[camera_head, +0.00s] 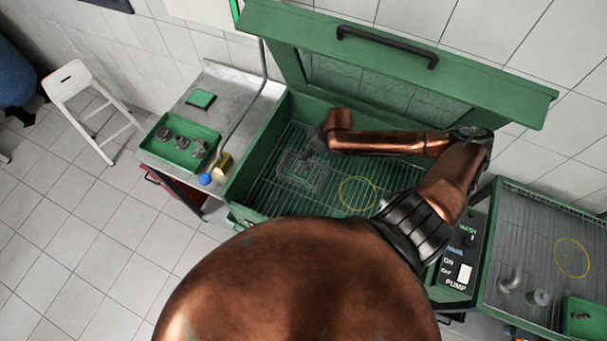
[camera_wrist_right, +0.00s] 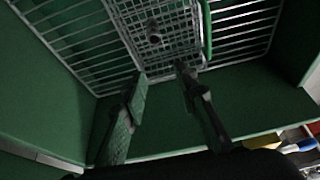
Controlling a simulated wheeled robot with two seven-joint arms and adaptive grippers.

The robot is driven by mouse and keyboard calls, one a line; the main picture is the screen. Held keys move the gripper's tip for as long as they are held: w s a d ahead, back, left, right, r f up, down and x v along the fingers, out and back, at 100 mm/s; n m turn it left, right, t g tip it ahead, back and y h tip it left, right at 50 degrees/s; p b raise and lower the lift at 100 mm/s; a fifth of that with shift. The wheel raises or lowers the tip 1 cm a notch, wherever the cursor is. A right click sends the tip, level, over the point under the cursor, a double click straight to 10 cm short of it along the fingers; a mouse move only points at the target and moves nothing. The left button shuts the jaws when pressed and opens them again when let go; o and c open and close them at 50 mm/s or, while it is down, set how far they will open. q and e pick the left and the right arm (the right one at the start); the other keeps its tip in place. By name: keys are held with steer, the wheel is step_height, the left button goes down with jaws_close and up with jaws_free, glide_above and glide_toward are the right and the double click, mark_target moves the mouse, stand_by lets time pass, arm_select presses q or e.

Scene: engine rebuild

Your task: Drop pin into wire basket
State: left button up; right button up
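The wire basket (camera_head: 302,175) sits on the rack inside the green washer, left of its middle. It also shows in the right wrist view (camera_wrist_right: 181,22). A small grey round piece (camera_wrist_right: 154,36), which looks like the pin, lies inside the basket against its mesh. My right gripper (camera_head: 316,144) is at the basket's far side in the head view. In the right wrist view its two fingers (camera_wrist_right: 160,77) are apart with nothing seen between them, and the grey piece is beyond the fingertips. My left gripper is not in view.
The washer's green lid (camera_head: 390,62) stands open behind. A yellow ring (camera_head: 358,194) lies on the rack right of the basket. A green tray (camera_head: 180,143) with several grey parts is on the left bench. A second rack (camera_head: 550,215) with metal parts is at right.

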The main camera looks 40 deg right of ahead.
steer(key=shift+o, duration=0.7)
steer(key=v, duration=0.8)
steer(key=shift+r, duration=0.15)
steer(key=shift+s, duration=0.1)
